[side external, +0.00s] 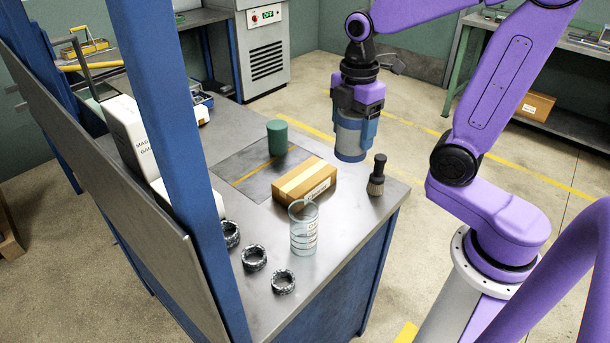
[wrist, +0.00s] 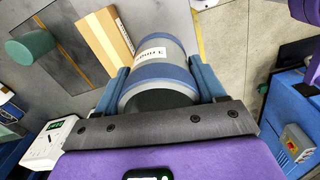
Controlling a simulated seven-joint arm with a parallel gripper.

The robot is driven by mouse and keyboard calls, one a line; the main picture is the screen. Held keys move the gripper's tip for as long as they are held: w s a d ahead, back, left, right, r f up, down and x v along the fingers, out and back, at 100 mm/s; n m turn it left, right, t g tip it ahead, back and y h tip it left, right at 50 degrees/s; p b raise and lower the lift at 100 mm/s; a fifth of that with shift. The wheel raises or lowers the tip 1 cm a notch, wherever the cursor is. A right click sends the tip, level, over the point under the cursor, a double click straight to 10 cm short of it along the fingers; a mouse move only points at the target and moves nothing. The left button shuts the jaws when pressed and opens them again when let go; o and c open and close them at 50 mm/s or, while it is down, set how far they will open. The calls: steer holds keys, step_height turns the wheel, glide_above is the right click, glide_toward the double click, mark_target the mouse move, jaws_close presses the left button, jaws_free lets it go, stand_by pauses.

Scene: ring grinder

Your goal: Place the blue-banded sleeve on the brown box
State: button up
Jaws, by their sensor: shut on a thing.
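The blue-banded sleeve (side external: 350,138) is a grey cylinder with blue bands. My gripper (side external: 357,120) is shut on it and holds it upright in the air, near the table's far right edge. In the wrist view the sleeve (wrist: 153,60) sits between the two blue fingers of my gripper (wrist: 160,88), with a white label on its side. The brown box (side external: 304,183) lies on the table, below and left of the sleeve. It has a pale strip along its top and also shows in the wrist view (wrist: 104,38), partly hidden behind the sleeve.
A green cylinder (side external: 277,138) stands behind the box. A clear beaker (side external: 304,232) stands just in front of it. A brush (side external: 376,176) stands at the right edge. Three dark rings (side external: 254,257) lie at the front left. The bench top (side external: 350,218) is bare between beaker and brush.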

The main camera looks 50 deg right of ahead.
steer(key=shift+s+d, duration=0.15)
steer(key=shift+s, duration=0.25)
steer(key=w+f, duration=0.4)
steer(key=w, duration=0.4)
glide_above(306, 175)
step_height(306, 175, down, 6)
steer(key=shift+f, duration=1.55)
steer(key=shift+f, duration=0.15)
steer(key=o, duration=1.1)
steer(key=shift+c, duration=0.2)
